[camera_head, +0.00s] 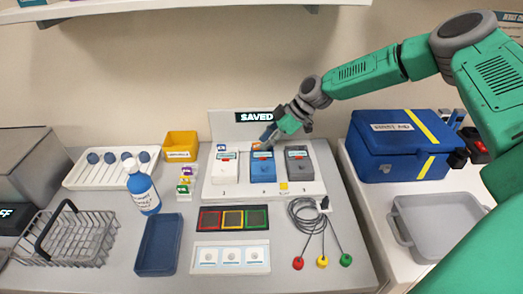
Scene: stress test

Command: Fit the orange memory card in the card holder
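A small orange piece (257,146), which looks like the memory card, shows at the back of the middle blue unit (263,169), right at my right gripper's tips. My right gripper (267,138) reaches in from the right and points down to the left over that unit. The fingers are small and partly overlapped, so whether they close on the orange piece is unclear. Small purple, yellow and green cards stand in a white rack (184,189) to the left, which may be the card holder. My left gripper is out of view.
The blue unit stands between a white unit (225,170) and a dark grey one (298,168), before a "SAVED" display (257,117). An orange-yellow bin (180,146), blue bottle (142,190), blue tray (158,246), wire basket (66,240) and cables (307,215) surround them.

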